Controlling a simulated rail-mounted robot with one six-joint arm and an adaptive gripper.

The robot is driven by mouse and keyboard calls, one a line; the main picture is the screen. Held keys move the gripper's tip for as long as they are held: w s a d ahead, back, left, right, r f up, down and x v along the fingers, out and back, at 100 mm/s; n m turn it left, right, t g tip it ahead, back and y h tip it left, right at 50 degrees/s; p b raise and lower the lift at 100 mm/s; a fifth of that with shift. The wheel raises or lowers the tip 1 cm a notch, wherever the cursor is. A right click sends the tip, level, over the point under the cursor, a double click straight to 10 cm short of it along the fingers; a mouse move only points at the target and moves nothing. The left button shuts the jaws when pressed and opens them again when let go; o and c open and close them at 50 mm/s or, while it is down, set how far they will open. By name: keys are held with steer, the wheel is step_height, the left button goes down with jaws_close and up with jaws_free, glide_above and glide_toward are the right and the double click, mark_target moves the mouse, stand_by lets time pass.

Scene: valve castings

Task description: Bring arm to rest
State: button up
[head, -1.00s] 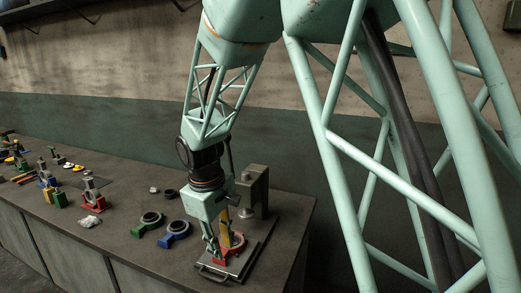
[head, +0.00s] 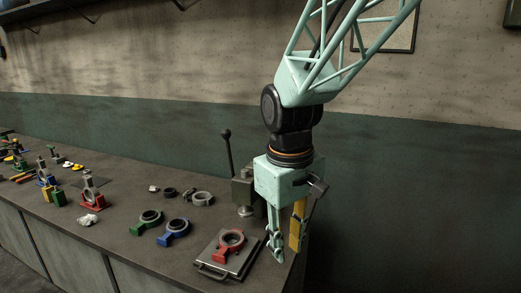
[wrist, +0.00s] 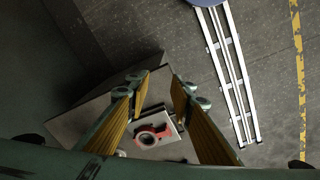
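My gripper (head: 287,250) hangs at the right end of the bench, to the right of the steel plate (head: 247,262) with its front handle. Its two yellow-padded fingers are apart, with nothing between them; they also show apart in the wrist view (wrist: 160,88). A red ring-shaped casting (head: 222,252) lies flat on the plate, clear of the fingers. The wrist view shows the red casting (wrist: 143,141) beyond the gap between the fingers.
A press with a tall lever (head: 226,150) stands behind the plate. Blue (head: 167,239), green (head: 139,229) and grey (head: 197,202) castings lie to the left, with more parts farther left. In the wrist view a ladder-like frame (wrist: 229,85) lies near a yellow floor stripe.

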steer(key=s+d+r+m+t, duration=0.1)
steer(key=s+d+r, duration=0.3)
steer(key=s, duration=0.4)
steer(key=s+d+r+m+t+p, duration=0.1)
steer(key=s+d+r+m, duration=0.2)
steer(key=s+d, duration=0.3)
steer(key=s+d+r+m+t+p, duration=0.1)
steer(key=s+d+r, duration=0.4)
steer(key=s, duration=0.7)
steer(key=shift+r+m, duration=0.55)
steer(key=shift+m, duration=0.35)
